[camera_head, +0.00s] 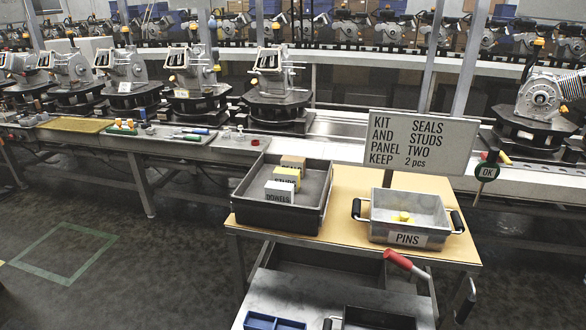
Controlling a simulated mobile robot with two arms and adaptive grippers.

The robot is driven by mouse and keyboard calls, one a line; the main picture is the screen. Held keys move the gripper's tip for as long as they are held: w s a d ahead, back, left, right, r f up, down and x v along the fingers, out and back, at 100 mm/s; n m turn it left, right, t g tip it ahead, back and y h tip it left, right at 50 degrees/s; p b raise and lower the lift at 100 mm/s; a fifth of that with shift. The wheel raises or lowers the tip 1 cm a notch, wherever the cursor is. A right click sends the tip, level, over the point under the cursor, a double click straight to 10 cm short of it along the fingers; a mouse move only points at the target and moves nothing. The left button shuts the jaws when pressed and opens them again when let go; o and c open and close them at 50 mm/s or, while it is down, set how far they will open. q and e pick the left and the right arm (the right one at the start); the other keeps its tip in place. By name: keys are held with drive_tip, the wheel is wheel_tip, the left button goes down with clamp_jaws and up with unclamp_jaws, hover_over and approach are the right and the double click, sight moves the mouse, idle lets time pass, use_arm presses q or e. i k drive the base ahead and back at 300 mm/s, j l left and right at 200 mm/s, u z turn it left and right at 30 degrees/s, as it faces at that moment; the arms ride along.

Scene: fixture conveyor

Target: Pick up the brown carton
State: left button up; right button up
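The brown carton (293,161), a tan box with a partly covered label that seems to read SEALS, stands at the back of a row in a dark grey tray (262,213). A yellow carton (287,173) marked STUDS is just in front of it and hides its lower part. A white carton (279,191) marked DOWELS is in front of that. The tray sits on the left of a tan-topped cart (349,187). Neither of my grippers is in view.
A grey bin (408,239) labelled PINS, with black handles and yellow pieces, stands on the cart's right. A sign (421,143) stands behind it. A red-handled lever (398,260) is at the cart's front. The conveyor (340,124) with machine fixtures runs behind. Floor is clear at left.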

sight(291, 162)
drive_tip(key=i+j+z, duration=0.4)
drive_tip(key=j, duration=0.2)
drive_tip(key=i+j+z, duration=0.15)
drive_tip(key=j, duration=0.2)
drive_tip(key=i+j+z, duration=0.1)
drive_tip(key=j+z, duration=0.3)
drive_tip(key=j, duration=0.45)
drive_tip(key=j+z, duration=0.4)
drive_tip(key=j, duration=0.5)
drive_tip(key=k+j+z, duration=0.15)
drive_tip(key=j+z, duration=0.2)
drive_tip(key=j, duration=0.45)
drive_tip(key=i+j+z, duration=0.15)
drive_tip(key=j+z, duration=0.2)
drive_tip(key=j, duration=0.4)
drive_tip(key=j+z, duration=0.4)
drive_tip(key=j, duration=0.3)
drive_tip(key=j+z, duration=0.35)
drive_tip(key=j, duration=0.45)
